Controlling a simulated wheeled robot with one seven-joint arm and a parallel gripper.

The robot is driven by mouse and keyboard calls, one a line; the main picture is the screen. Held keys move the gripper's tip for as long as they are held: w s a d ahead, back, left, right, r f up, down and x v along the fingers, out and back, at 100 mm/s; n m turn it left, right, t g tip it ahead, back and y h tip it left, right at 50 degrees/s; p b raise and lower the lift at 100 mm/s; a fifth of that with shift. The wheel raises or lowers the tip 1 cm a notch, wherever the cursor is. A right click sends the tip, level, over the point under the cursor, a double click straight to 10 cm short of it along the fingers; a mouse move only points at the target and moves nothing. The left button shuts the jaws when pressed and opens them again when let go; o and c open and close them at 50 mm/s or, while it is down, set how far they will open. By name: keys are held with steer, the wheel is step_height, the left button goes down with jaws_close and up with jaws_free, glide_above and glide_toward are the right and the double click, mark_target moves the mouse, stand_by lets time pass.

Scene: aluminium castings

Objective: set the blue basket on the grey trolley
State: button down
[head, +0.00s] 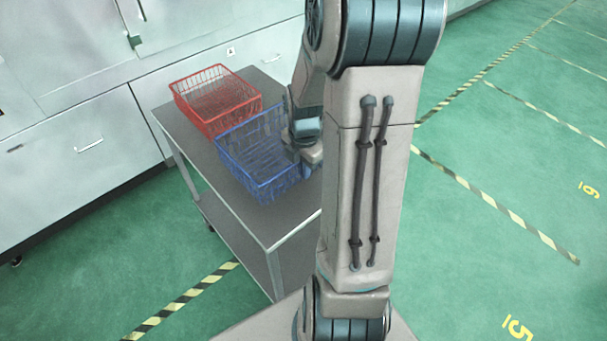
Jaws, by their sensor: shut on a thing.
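The blue wire basket (258,165) is upright over the grey trolley (205,180), in front of the red basket. I cannot tell whether its base rests on the trolley top or is slightly above it. My gripper (306,163) is at the right side of the blue basket and is shut on it. The fingertips are mostly hidden by the wrist, and my arm covers part of the trolley's right side.
A red wire basket (215,105) stands at the back of the trolley top, close to the blue one. The near part of the top is bare. Pale cabinets (85,140) line the left. Green floor (480,260) with striped tape is clear on the right.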

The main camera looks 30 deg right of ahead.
steer(key=shift+f, duration=1.55)
steer(key=shift+f, duration=0.1)
steer(key=c, duration=1.6)
jaws_free()
